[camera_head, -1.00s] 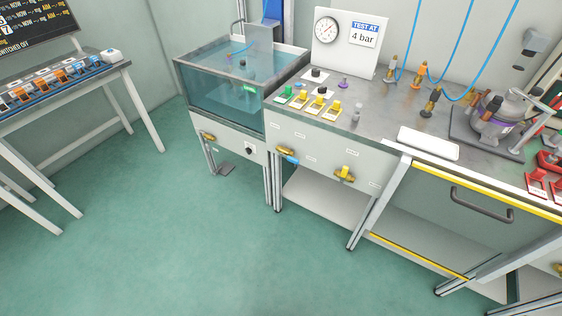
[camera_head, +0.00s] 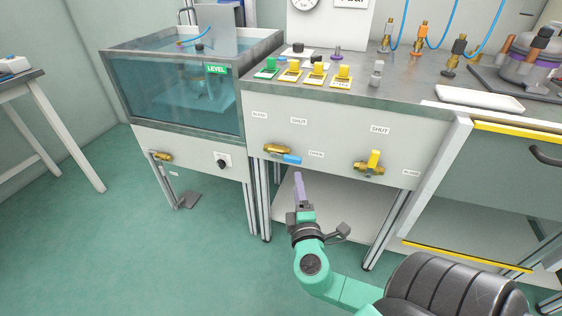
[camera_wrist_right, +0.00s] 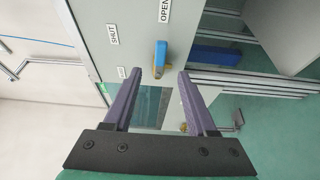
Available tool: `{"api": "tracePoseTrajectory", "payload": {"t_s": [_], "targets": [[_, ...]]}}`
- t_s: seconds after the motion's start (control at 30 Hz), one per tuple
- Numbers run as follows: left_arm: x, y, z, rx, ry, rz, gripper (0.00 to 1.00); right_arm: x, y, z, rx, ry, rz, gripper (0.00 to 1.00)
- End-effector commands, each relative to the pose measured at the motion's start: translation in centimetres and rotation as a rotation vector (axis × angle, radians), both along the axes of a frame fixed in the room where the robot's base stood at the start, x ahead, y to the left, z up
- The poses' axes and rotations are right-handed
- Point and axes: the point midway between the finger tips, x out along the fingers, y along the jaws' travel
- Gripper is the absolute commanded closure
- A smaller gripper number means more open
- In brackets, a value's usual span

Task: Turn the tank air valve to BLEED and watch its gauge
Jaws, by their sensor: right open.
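On the bench's front panel is a brass valve (camera_head: 272,150) with a blue lever (camera_head: 290,159) that points right, towards a label (camera_head: 316,155) that seems to read OPEN. A SHUT label (camera_head: 299,121) is above it; the small label (camera_head: 260,115) at upper left is hard to read. To the right is a brass valve with an upright yellow lever (camera_head: 375,159), under another SHUT label. My right gripper (camera_head: 299,176) is open and empty just below the blue lever. In the wrist view the blue lever (camera_wrist_right: 161,52) lies beyond the fingertips (camera_wrist_right: 171,75), apart from them. The dial gauge (camera_head: 303,3) is cut off at the top.
A water tank (camera_head: 180,100) stands left, with a brass valve (camera_head: 162,156) and black knob (camera_head: 223,161) below. Switches (camera_head: 317,72) and a white tray (camera_head: 480,99) are on the bench top. A yellow-edged door is at right. The floor at left is clear.

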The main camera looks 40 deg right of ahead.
Motion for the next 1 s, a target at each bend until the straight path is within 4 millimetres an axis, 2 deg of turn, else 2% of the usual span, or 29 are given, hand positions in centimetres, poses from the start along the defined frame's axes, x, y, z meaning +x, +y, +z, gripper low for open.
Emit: {"api": "tracePoseTrajectory", "payload": {"t_s": [0.2, 0.4, 0.53, 0.77, 0.83, 0.93, 1.0], "targets": [[0.1, -0.1, 0.4, -0.002, -0.002, -0.002, 0.50, 5.1, -3.3, 0.1, -0.003, -0.004, -0.001, 0.43], [0.2, -0.2, 1.3, -0.007, -0.006, -0.005, 0.50, 8.8, -5.7, 0.0, -0.002, -0.001, -0.001, 0.43], [0.3, -0.3, 1.9, -0.008, -0.009, -0.007, 0.50, 9.9, -6.4, 0.0, 0.000, 0.000, -0.001, 0.43], [0.3, -0.3, 2.0, -0.008, -0.009, -0.007, 0.50, 10.0, -6.4, -0.1, 0.001, 0.002, 0.000, 0.43], [0.2, -0.3, 2.0, -0.009, -0.008, -0.007, 0.50, 10.0, -6.4, -0.1, 0.001, 0.002, 0.000, 0.62], [0.2, -0.3, 2.0, -0.008, -0.007, -0.007, 0.50, 10.0, -6.4, -0.1, 0.001, 0.002, 0.000, 1.00], [0.2, -0.3, 2.0, -0.008, -0.007, -0.007, 0.50, 10.0, -6.4, -0.1, 0.001, 0.002, 0.000, 1.00]]}}
